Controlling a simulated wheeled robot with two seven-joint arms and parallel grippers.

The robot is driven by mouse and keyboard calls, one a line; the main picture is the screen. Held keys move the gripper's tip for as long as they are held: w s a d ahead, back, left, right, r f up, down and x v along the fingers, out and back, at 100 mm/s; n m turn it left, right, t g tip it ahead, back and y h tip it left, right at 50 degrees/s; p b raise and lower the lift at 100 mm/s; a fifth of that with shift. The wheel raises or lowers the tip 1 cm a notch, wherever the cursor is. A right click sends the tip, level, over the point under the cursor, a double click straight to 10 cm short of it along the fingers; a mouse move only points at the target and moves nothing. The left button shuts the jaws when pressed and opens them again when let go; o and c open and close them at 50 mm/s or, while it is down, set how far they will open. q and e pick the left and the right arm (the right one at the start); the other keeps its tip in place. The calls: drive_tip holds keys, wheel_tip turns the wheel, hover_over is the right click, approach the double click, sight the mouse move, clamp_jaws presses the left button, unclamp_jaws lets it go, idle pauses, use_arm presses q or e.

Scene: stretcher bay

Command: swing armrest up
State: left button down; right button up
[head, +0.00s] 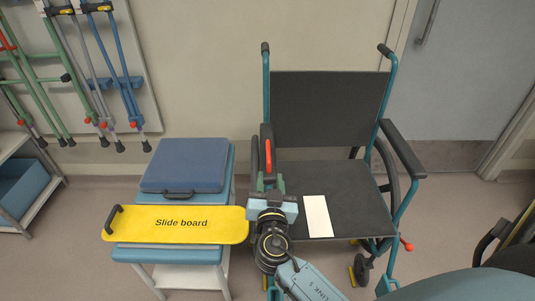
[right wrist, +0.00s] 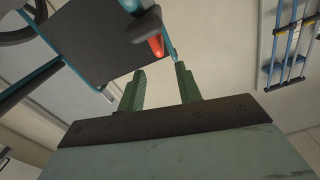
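The wheelchair (head: 335,185) has a teal frame and a dark seat and back; it faces me. Its left-hand armrest (head: 266,133) shows nearly end-on, with a red part (head: 268,155) on it. The other armrest (head: 402,148) lies level along the right side. My right gripper (head: 271,184) is just in front of the left-hand armrest. In the right wrist view its two green fingers (right wrist: 160,88) stand apart with nothing between them. The armrest end (right wrist: 140,24) and red part (right wrist: 156,46) show beyond the fingertips, seemingly apart from them. My left gripper is not in view.
A yellow slide board (head: 180,224) lies on a blue-topped stool (head: 170,255) left of the chair, with a blue cushion (head: 186,165) behind. A pale card (head: 317,216) lies on the seat. Crutches (head: 105,75) hang on the wall. A door (head: 455,85) is behind right.

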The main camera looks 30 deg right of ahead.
sight(269, 161)
drive_tip(key=x, duration=1)
drive_tip(key=shift+w+d, duration=0.2)
drive_tip(key=shift+w, duration=0.15)
clamp_jaws()
